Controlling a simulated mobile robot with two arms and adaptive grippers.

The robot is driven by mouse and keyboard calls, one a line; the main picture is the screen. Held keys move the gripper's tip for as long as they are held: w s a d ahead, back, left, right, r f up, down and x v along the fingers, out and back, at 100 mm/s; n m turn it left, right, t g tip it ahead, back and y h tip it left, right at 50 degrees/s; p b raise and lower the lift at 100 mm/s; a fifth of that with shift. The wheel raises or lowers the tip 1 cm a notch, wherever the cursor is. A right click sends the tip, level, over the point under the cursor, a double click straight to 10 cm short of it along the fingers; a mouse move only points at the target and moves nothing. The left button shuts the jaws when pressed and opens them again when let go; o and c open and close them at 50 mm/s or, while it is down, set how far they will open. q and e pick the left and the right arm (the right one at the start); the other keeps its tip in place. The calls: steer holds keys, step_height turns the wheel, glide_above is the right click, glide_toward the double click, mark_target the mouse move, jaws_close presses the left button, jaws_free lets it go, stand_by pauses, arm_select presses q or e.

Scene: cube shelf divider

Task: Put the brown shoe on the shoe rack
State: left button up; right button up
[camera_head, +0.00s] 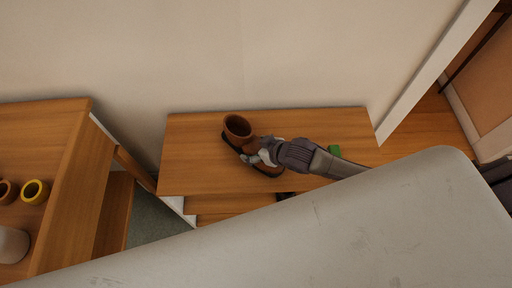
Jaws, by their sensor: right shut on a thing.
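The brown shoe (238,128) is at the middle of the wooden shoe rack (190,150), over its top board. Its round opening faces up and its dark sole shows along its lower left side. My right gripper (261,157) is shut on the shoe at its right part and hides some of it. I cannot tell whether the sole touches the board. My left gripper is not in view.
A small green object (334,151) lies on the rack's right part, beside my right arm. A wooden cabinet (60,135) stands at left with a yellow cup (35,191) and a brown cup (7,191) on it. The wall (240,50) is behind the rack. A large pale surface covers the lower right.

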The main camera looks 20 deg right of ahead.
steer(key=o, duration=1.3)
steer(key=shift+f, duration=0.15)
steer(key=shift+c, duration=0.2)
steer(key=shift+r, duration=0.25)
steer(key=p+v, duration=0.1)
steer(key=v, duration=1.1)
steer(key=shift+p, duration=0.3)
